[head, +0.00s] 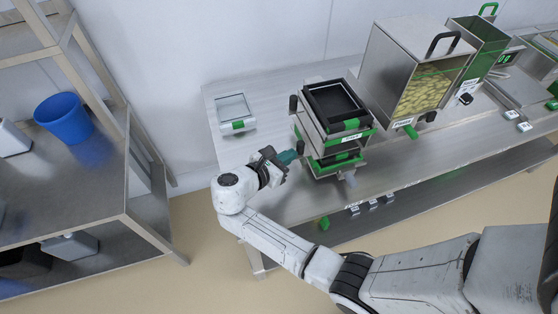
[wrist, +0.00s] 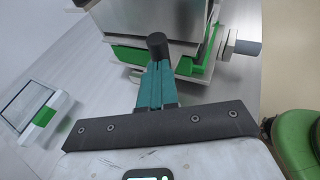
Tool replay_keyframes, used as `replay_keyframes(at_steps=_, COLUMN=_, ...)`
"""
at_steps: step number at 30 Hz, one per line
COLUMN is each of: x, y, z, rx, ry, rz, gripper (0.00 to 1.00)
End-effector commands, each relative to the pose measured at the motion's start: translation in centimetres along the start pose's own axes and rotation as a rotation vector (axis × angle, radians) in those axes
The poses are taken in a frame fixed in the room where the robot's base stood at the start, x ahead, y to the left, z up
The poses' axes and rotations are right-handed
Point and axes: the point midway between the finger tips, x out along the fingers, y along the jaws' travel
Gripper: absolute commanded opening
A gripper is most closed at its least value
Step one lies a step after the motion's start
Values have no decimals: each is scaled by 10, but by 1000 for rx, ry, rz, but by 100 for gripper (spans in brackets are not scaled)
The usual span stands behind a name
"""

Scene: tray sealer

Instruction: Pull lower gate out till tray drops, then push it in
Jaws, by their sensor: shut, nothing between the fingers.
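The tray dispenser (head: 318,137) stands on the steel table with a stack of black trays (head: 336,102) in its top. Its lower green-edged level (head: 336,164) sits under the labelled upper one, and it shows in the wrist view (wrist: 128,53). My gripper (head: 291,157) is at the dispenser's lower left side. In the wrist view its teal fingers (wrist: 155,86) are closed together, with a black knob (wrist: 157,44) just beyond their tips. I cannot tell whether they touch it. A grey knob (head: 350,180) sticks out at the front. No dropped tray shows below; that space is partly hidden.
A scale-like pan with a green tab (head: 235,112) lies left of the dispenser. A steel hopper of yellowish pieces (head: 425,92) stands to the right. A shelf with a blue bin (head: 63,118) is at far left. The table between pan and dispenser is clear.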

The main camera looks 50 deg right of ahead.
Motion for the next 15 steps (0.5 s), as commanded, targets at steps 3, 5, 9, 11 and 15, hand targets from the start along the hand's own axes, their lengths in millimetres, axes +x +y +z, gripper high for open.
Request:
replay_keyframes(at_steps=3, x=3, y=0, z=1, rx=0, ry=0, rz=0, gripper=0)
replay_keyframes(at_steps=5, x=4, y=0, z=1, rx=0, ry=0, rz=0, gripper=0)
replay_keyframes(at_steps=9, x=4, y=0, z=1, rx=0, ry=0, rz=0, gripper=0)
replay_keyframes(at_steps=11, x=4, y=0, z=1, rx=0, ry=0, rz=0, gripper=0)
replay_keyframes(at_steps=15, x=6, y=-2, z=4, rx=0, ry=0, rz=-1, gripper=0)
